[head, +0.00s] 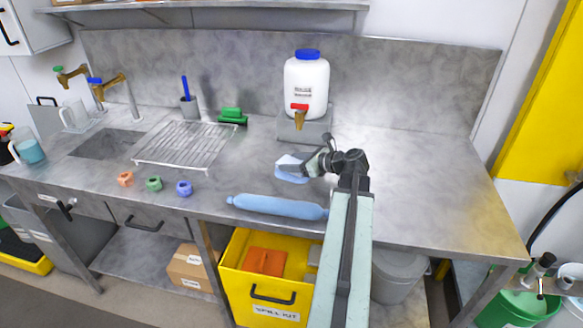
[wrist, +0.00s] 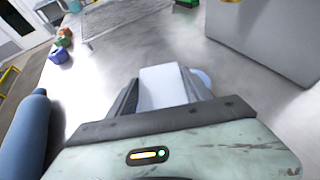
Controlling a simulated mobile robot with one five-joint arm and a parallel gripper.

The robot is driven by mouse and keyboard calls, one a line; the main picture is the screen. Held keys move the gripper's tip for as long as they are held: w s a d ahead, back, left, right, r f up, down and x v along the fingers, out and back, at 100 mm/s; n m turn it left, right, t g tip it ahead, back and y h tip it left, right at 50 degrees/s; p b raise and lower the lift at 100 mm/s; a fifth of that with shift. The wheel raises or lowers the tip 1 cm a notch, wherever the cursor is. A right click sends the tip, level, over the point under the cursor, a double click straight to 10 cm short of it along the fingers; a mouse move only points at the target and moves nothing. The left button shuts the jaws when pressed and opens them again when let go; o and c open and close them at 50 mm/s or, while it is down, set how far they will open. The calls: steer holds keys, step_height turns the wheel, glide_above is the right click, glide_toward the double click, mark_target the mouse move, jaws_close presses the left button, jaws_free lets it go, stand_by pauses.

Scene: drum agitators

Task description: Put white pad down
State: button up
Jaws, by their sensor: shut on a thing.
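The white pad (head: 289,160) is in my gripper (head: 305,168), over the grey metal counter right of the drying rack. In the head view it shows beside a pale blue shape (head: 291,175), partly hidden by the gripper. In the wrist view the white pad (wrist: 163,88) stands between the two dark fingers of my gripper (wrist: 165,95). My gripper is shut on it. A bit of light blue shows behind the right finger (wrist: 203,77). I cannot tell if the pad touches the counter.
A blue roll (head: 278,207) lies at the counter's front edge. A white container with a tap (head: 306,85) stands on a grey block (head: 304,128) behind. A wire rack (head: 186,145) and several coloured rings (head: 154,183) are left. The counter's right side is clear.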

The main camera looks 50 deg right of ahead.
steer(key=shift+a, duration=0.1)
steer(key=o, duration=1.3)
steer(key=shift+r, duration=0.2)
steer(key=p+v, duration=0.4)
steer(key=v, duration=0.7)
steer(key=shift+s+r+p, duration=0.1)
steer(key=shift+s+p, duration=0.15)
steer(key=shift+p, duration=0.05)
steer(key=shift+s, duration=0.25)
